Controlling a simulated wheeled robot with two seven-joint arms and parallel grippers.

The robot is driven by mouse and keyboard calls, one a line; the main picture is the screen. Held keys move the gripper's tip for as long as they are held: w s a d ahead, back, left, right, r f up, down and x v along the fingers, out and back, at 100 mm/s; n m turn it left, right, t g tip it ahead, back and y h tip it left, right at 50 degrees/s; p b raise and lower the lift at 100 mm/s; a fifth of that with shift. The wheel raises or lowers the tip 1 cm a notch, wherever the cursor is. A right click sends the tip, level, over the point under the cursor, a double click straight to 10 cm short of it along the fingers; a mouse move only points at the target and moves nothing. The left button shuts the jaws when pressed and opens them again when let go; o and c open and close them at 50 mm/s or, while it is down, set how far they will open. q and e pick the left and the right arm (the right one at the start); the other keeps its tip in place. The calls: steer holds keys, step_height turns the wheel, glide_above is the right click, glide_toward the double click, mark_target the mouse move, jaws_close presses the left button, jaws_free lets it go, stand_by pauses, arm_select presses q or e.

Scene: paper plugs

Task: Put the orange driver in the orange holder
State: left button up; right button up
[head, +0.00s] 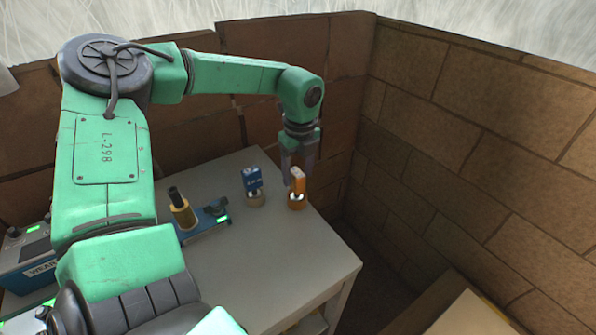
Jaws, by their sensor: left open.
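The orange driver (298,178) stands upright in the orange holder (297,202) near the right side of the grey table. My left gripper (299,172) hangs over it, pointing down from my green arm. Its fingers are apart around the upper part of the driver. I cannot tell whether they touch it. My right gripper is not in view.
A blue driver (252,178) stands in a tan holder (255,200) just left of the orange one. Brick walls rise behind and right. The table's front right is clear.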

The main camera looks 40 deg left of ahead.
arm_select(q)
steer(key=shift+r, duration=0.35)
step_height(320, 180, up, 12)
steer(key=b, duration=0.1)
steer(key=shift+d+f, duration=0.2)
steer(key=shift+d, duration=0.2)
steer(key=shift+s, duration=0.15)
